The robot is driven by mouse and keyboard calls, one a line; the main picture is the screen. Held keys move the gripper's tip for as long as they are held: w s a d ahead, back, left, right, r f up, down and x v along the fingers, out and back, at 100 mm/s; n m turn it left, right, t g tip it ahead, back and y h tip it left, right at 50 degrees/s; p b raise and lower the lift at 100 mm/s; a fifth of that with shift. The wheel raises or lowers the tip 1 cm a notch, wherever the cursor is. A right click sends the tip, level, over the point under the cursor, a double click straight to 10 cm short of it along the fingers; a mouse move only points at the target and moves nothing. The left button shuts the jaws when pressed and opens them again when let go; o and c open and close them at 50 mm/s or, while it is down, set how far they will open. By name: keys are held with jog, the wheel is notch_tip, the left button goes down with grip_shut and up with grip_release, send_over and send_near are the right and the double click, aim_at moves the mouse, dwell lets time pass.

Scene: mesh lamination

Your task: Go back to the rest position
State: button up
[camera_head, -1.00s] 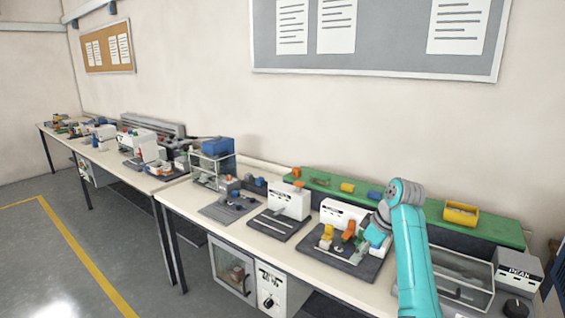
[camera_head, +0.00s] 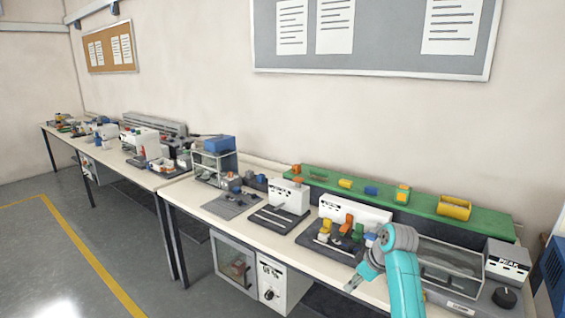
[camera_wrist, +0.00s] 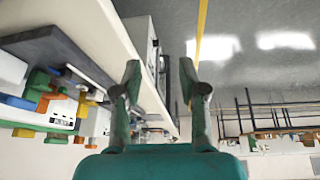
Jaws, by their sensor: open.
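My gripper (camera_head: 352,286) is at the front edge of the workbench in the head view, at the end of my teal arm. In the wrist view my gripper (camera_wrist: 160,80) shows two separated fingers with nothing between them. The gripper is apart from the dark fixture plate (camera_head: 316,241), which carries small yellow, orange and green parts and lies to its upper left. The wrist view looks past the bench edge towards the grey floor (camera_wrist: 240,75).
The long bench (camera_head: 194,203) runs along the wall with several machines. A green shelf (camera_head: 415,205) holds coloured blocks and a yellow bin (camera_head: 454,208). A clear-sided box (camera_head: 449,262) and a grey unit (camera_head: 507,262) stand at the right. Open floor (camera_head: 110,245) lies left of the bench.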

jog(key=s+a+f+m+t, duration=0.15)
jog(key=s+f, duration=0.35)
jog(key=f, duration=0.7)
jog(key=s+f+m+t+h, duration=0.1)
jog(key=s+f+m, duration=0.1)
jog(key=s+f, duration=0.45)
jog(key=s+a+f+m+t, duration=0.1)
jog(key=s+f+t, duration=0.15)
jog(key=s, duration=0.75)
jog(key=s+f+m+t+h, duration=0.1)
jog(key=s+f+m, duration=0.1)
jog(key=s+f, duration=0.45)
jog(key=s+r+m+t+h, duration=0.1)
jog(key=s+r, duration=0.2)
jog(key=s, duration=0.7)
jog(key=s+r+m+t, duration=0.1)
jog(key=s+r, duration=0.3)
jog(key=s, duration=0.6)
jog(key=s+r+t, duration=0.3)
jog(key=s+r, duration=1.1)
jog(key=r, duration=0.3)
jog(key=shift+s+r+m, duration=0.25)
jog(key=shift+r+m, duration=0.05)
jog(key=shift+m, duration=0.15)
jog(key=shift+a, duration=0.1)
